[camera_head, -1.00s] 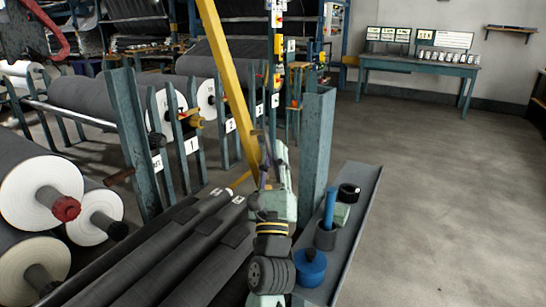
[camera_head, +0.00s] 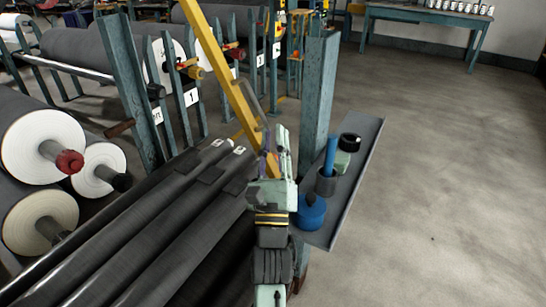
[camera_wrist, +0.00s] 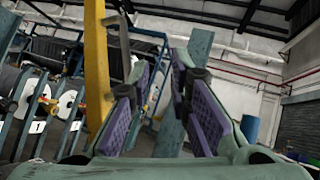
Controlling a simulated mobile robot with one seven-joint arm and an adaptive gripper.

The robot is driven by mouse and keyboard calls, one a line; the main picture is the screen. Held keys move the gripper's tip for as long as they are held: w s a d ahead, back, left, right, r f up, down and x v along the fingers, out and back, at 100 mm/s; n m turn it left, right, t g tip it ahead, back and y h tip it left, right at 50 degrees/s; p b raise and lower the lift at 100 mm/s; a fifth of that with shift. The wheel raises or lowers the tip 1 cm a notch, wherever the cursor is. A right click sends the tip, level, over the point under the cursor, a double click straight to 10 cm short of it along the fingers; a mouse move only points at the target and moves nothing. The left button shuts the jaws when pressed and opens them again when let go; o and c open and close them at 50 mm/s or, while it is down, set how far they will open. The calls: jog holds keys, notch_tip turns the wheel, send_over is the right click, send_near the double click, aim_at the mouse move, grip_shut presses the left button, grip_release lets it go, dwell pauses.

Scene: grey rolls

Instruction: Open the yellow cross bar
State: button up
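The yellow cross bar (camera_head: 218,65) is raised on a steep slant in the head view. It runs from the top edge down to the right, and its lower end passes behind my gripper (camera_head: 262,132). In the wrist view the yellow bar (camera_wrist: 97,60) stands nearly upright, left of my left finger and partly overlapped by it. My gripper (camera_wrist: 153,75) is open, with a gap between its purple pads and nothing seen held there. Whether a finger touches the bar cannot be told.
A teal post (camera_head: 318,90) stands just right of my gripper. A grey shelf (camera_head: 352,195) beside it holds a blue container (camera_head: 311,212) and other small items. Dark rolls (camera_head: 150,225) lie at lower left, with white-ended rolls (camera_head: 42,145) further left. The right floor is clear.

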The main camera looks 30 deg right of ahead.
jog(key=shift+v, duration=1.8)
